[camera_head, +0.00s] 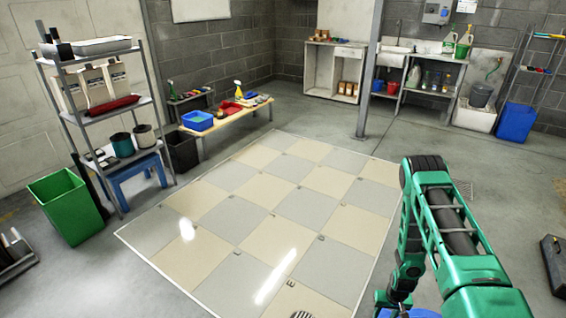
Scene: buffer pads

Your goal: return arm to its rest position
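My green and black arm rises from the bottom right in the head view. It bends at a dark joint, and its far part hangs down toward the floor. The lower end of the arm, where my gripper (394,297) is, sits small and dark at the bottom edge. Its fingers cannot be made out, nor whether they hold anything. A blue surface shows beside it at the bottom edge, partly cut off.
A checkered tile floor (268,223) lies clear ahead. A rack (73,97), a green bin (66,205) and a low bench (234,124) with trays stand left. A grey post (369,75) rises behind the tiles. A dark round object (302,314) is cut off below.

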